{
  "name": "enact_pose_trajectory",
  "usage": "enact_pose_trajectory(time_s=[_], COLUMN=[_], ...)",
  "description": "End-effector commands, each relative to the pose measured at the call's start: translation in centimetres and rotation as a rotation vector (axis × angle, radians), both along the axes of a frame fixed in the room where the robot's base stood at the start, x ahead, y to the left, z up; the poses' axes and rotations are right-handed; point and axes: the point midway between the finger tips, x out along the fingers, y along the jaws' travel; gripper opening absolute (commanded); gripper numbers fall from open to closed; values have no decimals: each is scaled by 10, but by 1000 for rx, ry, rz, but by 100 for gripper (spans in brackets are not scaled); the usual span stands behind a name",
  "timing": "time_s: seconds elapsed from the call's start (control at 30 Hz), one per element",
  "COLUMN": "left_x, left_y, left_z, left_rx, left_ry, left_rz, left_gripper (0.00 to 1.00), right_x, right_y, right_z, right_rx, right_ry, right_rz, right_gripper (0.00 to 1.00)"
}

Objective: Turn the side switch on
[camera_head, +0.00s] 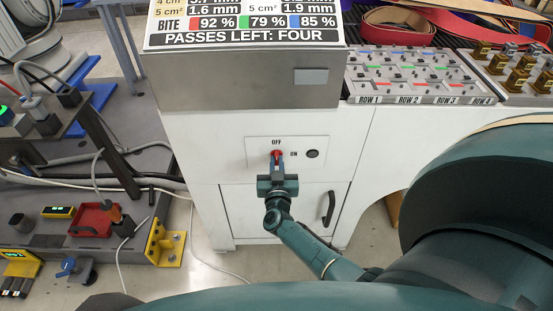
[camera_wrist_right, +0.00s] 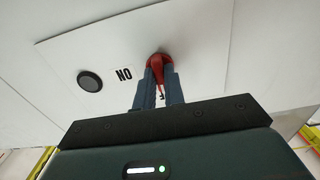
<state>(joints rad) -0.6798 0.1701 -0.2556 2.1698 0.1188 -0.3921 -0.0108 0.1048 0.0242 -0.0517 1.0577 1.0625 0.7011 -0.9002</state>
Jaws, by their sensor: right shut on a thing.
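The side switch (camera_head: 277,153) is a red rotary knob on a white plate on the front of the white cabinet, with an OFF label above it and an ON label to its right. My right gripper (camera_head: 277,168) reaches up to it from below and is shut on the knob. In the right wrist view the red knob (camera_wrist_right: 158,62) sits between the two blue-grey fingers of the gripper (camera_wrist_right: 160,85). The knob's handle points down between the fingers, toward the gripper. My left gripper is not in view.
A round black button (camera_head: 312,154) is right of the ON label. A door with a black handle (camera_head: 328,208) is below. A metal-framed display (camera_head: 245,75) overhangs above. A workbench with a red tray (camera_head: 95,219) and cables stands at the left.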

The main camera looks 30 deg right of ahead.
Motion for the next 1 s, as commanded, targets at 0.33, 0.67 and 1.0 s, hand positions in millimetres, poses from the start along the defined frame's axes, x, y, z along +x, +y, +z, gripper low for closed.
enact_pose_trajectory(time_s=[0.33,0.67,1.0], left_x=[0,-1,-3], left_y=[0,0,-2], left_z=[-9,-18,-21], left_rx=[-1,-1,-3], left_ry=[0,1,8], left_rz=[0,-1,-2], left_gripper=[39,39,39], right_x=[0,0,0], right_y=[0,0,1], right_z=[-3,-1,-1], right_rx=[157,425,448], right_ry=[-95,-259,-272], right_rz=[-1,0,0], right_gripper=[0,0,0])
